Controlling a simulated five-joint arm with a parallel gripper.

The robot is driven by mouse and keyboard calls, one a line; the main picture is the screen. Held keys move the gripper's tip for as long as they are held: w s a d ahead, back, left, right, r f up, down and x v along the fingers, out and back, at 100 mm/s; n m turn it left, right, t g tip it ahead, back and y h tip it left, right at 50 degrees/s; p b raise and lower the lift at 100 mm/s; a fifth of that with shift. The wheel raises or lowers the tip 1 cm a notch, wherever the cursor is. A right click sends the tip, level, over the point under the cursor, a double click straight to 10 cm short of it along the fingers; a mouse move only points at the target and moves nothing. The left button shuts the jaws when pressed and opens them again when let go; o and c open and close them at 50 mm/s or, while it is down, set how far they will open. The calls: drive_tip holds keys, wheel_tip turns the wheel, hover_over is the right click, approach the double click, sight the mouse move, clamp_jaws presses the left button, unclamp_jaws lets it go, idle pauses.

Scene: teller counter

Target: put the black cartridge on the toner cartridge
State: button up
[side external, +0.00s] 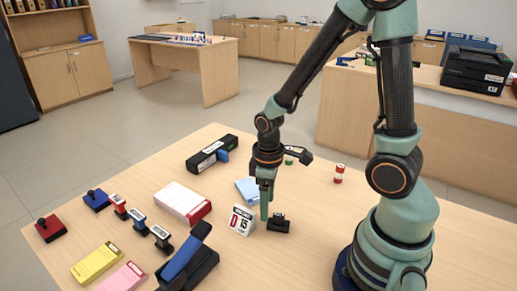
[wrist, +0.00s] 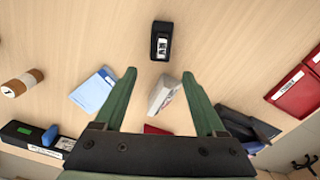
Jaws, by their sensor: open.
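The black cartridge (side external: 279,226) is a small dark block with a pale label, on the table just right of my gripper's tips in the side view. In the wrist view the black cartridge (wrist: 161,48) lies ahead of the fingertips, apart from them. My gripper (side external: 266,203) points down, open and empty; its green fingers (wrist: 159,75) are spread in the wrist view. The toner cartridge (side external: 207,156) is a long black box with a white label and a blue part, at the back left of the table. It shows partly at the lower left of the wrist view (wrist: 18,137).
A white desk calendar (side external: 240,221) stands just left of my gripper. A light-blue booklet (side external: 248,190) lies behind it. A red-and-white box (side external: 184,201), stamps, pads and a stapler (side external: 188,262) fill the left side. A red-and-white roll (side external: 339,174) stands right. The front middle is clear.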

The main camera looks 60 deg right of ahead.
sight(279, 221)
drive_tip(key=shift+s+f, duration=0.1)
drive_tip(key=shift+f, duration=2.6)
clamp_jaws()
